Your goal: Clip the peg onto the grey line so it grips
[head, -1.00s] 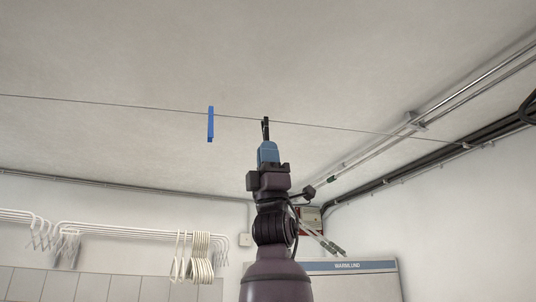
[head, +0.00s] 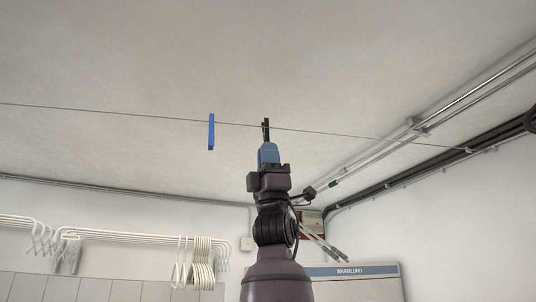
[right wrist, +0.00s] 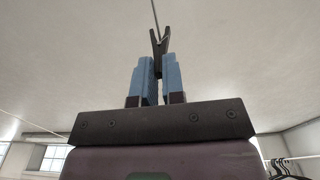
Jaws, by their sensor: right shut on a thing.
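My right gripper (head: 267,144) points up at the ceiling with its blue fingers closed on a dark peg (head: 266,127). In the right wrist view the peg (right wrist: 159,44) stands upright between the fingers (right wrist: 158,68), its jaws spread in a V at the top. The thin grey line (head: 340,135) crosses the peg's upper part in the head view. In the right wrist view the line (right wrist: 155,13) runs down to the mouth of the V. I cannot tell whether it touches the jaws. My left gripper is not in view.
A blue peg (head: 211,132) hangs on the line just left of my gripper. Pipes (head: 470,92) run along the ceiling at right. White hangers (head: 201,262) hang on a rail at lower left. Free space surrounds the line on the right.

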